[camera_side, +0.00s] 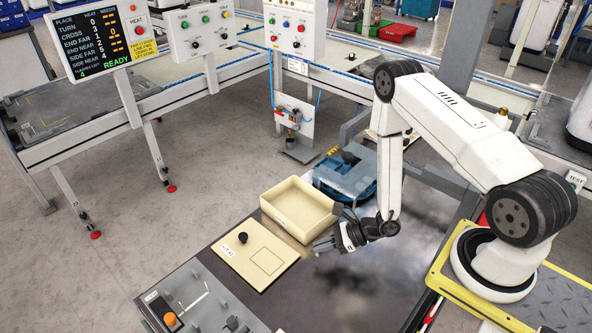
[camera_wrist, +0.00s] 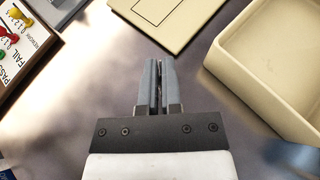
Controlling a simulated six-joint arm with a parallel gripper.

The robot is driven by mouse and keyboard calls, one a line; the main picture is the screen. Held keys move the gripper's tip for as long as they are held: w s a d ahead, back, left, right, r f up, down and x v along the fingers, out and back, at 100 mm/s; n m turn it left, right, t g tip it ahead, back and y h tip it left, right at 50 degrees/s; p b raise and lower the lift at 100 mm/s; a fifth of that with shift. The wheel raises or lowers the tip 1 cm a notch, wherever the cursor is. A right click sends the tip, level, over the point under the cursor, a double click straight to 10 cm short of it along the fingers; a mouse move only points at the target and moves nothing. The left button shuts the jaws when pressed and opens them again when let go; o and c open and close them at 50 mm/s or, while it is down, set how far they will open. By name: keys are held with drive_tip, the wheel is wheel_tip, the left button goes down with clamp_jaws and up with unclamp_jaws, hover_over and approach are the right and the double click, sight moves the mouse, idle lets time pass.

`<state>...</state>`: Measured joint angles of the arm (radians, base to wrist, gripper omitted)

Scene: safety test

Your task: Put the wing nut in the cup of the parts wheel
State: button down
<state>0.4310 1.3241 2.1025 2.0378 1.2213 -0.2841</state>
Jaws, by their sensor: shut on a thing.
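My gripper (camera_side: 322,245) is low over the dark table, to the right of the flat beige board and just in front of the beige bin. In the wrist view its two grey fingers (camera_wrist: 160,75) are nearly together, with a thin dark sliver between them. This is likely the wing nut, mostly hidden by the fingers; its shape cannot be made out. A round blue unit (camera_side: 336,181) behind the bin may be the parts wheel. Its cup cannot be made out.
The beige open bin (camera_side: 300,208) looks empty. The beige board (camera_side: 228,255) has a black knob (camera_side: 243,237) and a drawn outline. A grey control box (camera_side: 195,300) with an orange knob stands at the front left. The dark table (camera_side: 345,290) is clear in front of my gripper.

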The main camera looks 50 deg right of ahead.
sight(321, 253)
drive_tip(key=shift+f, duration=1.7)
drive_tip(key=shift+f, duration=0.15)
drive_tip(key=c, duration=0.8)
unclamp_jaws()
drive_tip(key=shift+v, duration=1.2)
drive_tip(key=v, duration=0.2)
drive_tip(key=shift+s+d+r, duration=0.2)
drive_tip(key=shift+d+r, duration=0.05)
wheel_tip(321, 253, up, 7)
